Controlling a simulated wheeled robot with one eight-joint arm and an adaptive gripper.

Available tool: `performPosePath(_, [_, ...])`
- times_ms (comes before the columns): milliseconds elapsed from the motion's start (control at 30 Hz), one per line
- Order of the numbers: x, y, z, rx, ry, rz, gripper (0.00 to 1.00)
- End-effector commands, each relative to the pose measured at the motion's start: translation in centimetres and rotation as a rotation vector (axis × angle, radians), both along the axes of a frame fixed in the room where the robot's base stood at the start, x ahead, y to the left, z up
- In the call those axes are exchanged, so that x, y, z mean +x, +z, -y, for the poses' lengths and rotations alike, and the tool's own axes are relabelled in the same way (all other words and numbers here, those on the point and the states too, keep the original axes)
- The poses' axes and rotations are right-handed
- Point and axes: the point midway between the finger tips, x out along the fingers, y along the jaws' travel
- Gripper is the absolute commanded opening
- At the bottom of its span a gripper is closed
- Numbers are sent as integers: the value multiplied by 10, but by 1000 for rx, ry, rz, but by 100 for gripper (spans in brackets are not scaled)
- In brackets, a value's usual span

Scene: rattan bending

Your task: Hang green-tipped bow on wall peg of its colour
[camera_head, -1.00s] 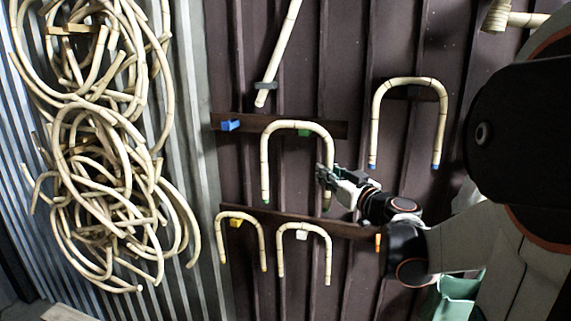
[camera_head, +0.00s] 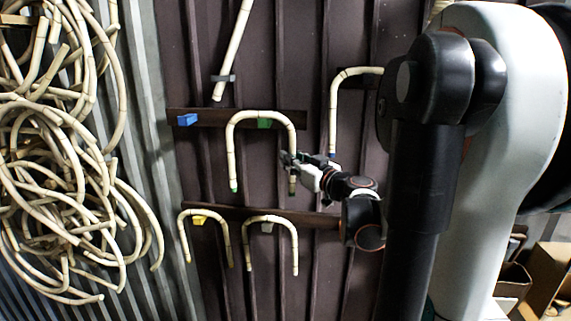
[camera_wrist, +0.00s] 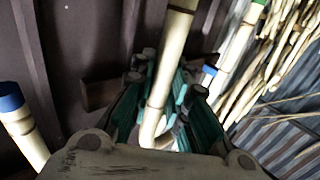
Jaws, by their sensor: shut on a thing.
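The green-tipped bow (camera_head: 233,140) is a pale cane arch with its legs pointing down. Its left leg ends in a green tip (camera_head: 234,186). The top of the arch lies just above the green wall peg (camera_head: 264,123) on the upper dark rail. I cannot tell whether the cane rests on the peg or is just in front of it. My gripper (camera_head: 293,165) is shut on the bow's right leg, near its lower end. In the wrist view, the teal fingers (camera_wrist: 160,100) close around a cane leg (camera_wrist: 172,60).
A blue peg (camera_head: 187,119) at the left is bare. A blue-tipped bow (camera_head: 335,110) hangs at the right, partly behind my arm. Tangled canes (camera_head: 65,190) fill the left wall.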

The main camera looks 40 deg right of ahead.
Motion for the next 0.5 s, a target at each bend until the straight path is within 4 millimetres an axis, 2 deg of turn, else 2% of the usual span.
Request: performPosePath(500, [21, -3, 25, 0, 0, 0, 0])
